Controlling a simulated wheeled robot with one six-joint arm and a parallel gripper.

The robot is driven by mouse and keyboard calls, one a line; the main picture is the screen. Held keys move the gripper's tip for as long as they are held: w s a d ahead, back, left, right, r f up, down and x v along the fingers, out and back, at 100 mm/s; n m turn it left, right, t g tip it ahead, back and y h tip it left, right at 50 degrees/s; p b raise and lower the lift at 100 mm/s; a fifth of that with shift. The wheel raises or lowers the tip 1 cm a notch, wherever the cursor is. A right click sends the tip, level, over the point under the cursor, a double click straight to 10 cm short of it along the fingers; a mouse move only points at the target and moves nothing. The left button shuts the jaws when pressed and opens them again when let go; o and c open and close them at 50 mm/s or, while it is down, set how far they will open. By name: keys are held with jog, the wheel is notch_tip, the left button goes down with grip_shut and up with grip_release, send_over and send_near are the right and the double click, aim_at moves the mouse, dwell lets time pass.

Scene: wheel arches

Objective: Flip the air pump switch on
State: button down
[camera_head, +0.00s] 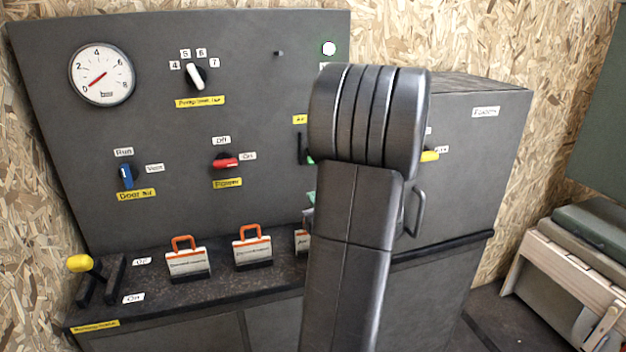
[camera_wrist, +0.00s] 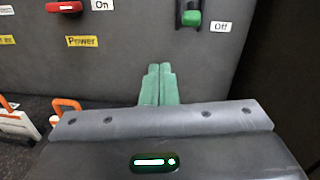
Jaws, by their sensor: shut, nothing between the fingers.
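A switch with a green handle (camera_wrist: 191,18) sits in a dark vertical slot on the panel, at the top of the wrist view. Its handle is low in the slot, level with an "Off" label (camera_wrist: 221,27). In the head view my arm covers most of this switch (camera_head: 310,158), and the yellow label above it is only partly readable. My gripper (camera_wrist: 158,70) has green fingers pressed together with nothing between them. It is below the green handle and slightly left of it, apart from it. In the head view only a bit of it (camera_head: 310,198) shows beside my arm.
The grey panel also carries a red Power switch (camera_head: 226,162), a blue door switch (camera_head: 127,177), a rotary knob (camera_head: 195,77) and a gauge (camera_head: 102,74). Orange-handled tags (camera_head: 188,261) stand on the ledge below, near a yellow-knobbed lever (camera_head: 80,263). A grey cabinet (camera_head: 480,150) stands right.

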jog(key=w+d+m, duration=0.1)
jog(key=w+d+m+t+h, duration=0.1)
jog(key=w, duration=0.1)
jog(key=shift+d+r+t, duration=0.1)
jog(key=shift+d+t, duration=0.15)
jog(key=shift+t, duration=0.05)
jog(key=x, duration=1)
jog(key=shift+d+h+p, duration=0.15)
jog(key=shift+h+p, duration=0.15)
jog(key=shift+p, duration=0.25)
jog(key=shift+s+r+p, duration=0.15)
jog(key=shift+r+p, duration=0.05)
jog(key=shift+p, duration=0.3)
